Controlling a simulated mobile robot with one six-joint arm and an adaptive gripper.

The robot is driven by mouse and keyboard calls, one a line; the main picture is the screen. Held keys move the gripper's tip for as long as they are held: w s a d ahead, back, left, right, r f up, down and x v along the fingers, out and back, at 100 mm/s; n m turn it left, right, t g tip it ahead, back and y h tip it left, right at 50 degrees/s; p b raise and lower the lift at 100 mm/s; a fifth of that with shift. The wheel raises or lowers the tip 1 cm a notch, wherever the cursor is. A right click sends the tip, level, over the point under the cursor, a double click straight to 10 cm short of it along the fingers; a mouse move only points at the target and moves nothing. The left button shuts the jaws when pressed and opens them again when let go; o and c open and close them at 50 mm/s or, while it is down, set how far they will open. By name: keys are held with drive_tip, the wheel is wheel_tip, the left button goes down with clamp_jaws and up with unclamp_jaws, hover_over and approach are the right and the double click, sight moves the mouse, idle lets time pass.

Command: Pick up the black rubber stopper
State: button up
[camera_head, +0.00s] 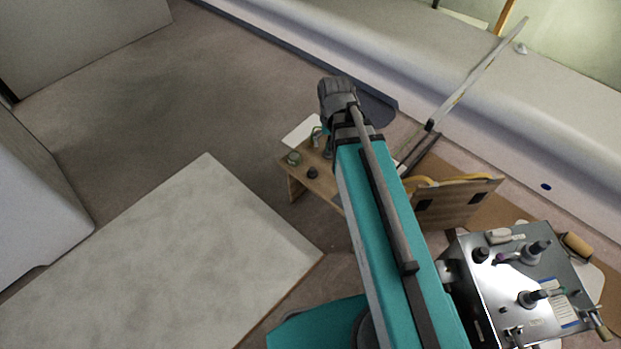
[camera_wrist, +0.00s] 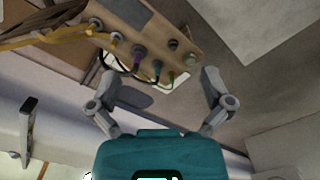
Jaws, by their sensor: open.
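A small dark round piece that looks like the black rubber stopper (camera_head: 312,173) sits on a low wooden bench (camera_head: 325,187), beside a green-rimmed jar (camera_head: 294,158). In the wrist view it seems to be the dark round thing (camera_wrist: 173,44) near the bench's end, with the jar (camera_wrist: 189,58) next to it. My gripper (camera_wrist: 159,76) is open, its two fingers wide apart with nothing between them. The stopper appears beyond the fingertips, apart from them. In the head view my arm covers part of the bench, and the fingers are not clearly visible.
Several upright items with purple, teal and green parts (camera_wrist: 157,68) line the bench edge close to the stopper. A yellow hose or cable (camera_head: 450,180) lies to the right. A steel box with knobs (camera_head: 520,285) stands at lower right.

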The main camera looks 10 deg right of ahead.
sight(313, 169)
drive_tip(key=w+f+m+b, duration=0.6)
drive_tip(key=w+f+b, duration=0.6)
drive_tip(key=f+b, duration=0.4)
drive_tip(key=w+f+m+b, duration=0.7)
drive_tip(key=w+f+b, duration=0.6)
drive_tip(key=f+b, duration=0.3)
drive_tip(key=shift+a+f, duration=0.15)
drive_tip(key=shift+f, duration=0.7)
drive_tip(key=shift+w, duration=0.1)
drive_tip(key=shift+f, duration=0.1)
wheel_tip(313, 169, down, 8)
drive_tip(key=b, duration=0.8)
drive_tip(key=shift+f+b, duration=0.2)
drive_tip(key=shift+b, duration=0.2)
drive_tip(key=shift+f, duration=0.1)
drive_tip(key=shift+f+b, duration=2.5)
drive_tip(key=shift+b, duration=0.1)
drive_tip(key=c, duration=1.2)
